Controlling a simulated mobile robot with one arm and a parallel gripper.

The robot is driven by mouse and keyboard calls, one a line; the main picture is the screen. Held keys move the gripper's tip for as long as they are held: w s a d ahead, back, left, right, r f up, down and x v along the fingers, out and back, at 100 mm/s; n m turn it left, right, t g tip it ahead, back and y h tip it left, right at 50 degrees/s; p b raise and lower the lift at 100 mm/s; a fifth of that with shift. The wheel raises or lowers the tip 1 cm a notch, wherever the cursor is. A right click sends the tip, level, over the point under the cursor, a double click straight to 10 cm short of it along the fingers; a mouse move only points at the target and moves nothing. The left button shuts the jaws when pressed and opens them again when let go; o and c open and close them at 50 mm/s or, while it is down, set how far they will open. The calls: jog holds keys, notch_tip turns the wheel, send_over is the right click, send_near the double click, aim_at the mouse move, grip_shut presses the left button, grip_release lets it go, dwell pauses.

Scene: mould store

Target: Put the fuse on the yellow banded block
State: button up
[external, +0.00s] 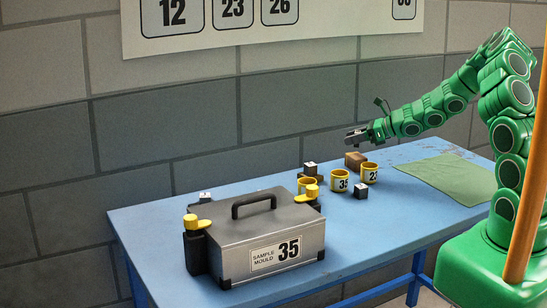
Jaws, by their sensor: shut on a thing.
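My gripper (354,138) is in the air above the back right part of the blue table, over the brown block. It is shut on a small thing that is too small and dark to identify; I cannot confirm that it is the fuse. Yellow-banded pieces stand below it: one marked 35 (340,181), one marked 23 (369,173), and a third (306,182) partly hidden behind the mould case. I cannot tell which is the yellow banded block. Small dark blocks with pale tops stand nearby, one behind (310,169) and one in front (361,192).
A grey sample mould case (262,240) with a handle and yellow latches fills the table's front left. A brown block (355,160) stands behind the banded pieces. A green cloth (447,177) lies at the right. The blue table (400,215) is clear in front of the cloth.

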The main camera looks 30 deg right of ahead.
aim_at(348, 155)
jog(key=shift+f, duration=1.5)
jog(key=shift+f, duration=0.15)
jog(key=o, duration=1)
jog(key=shift+o, duration=0.2)
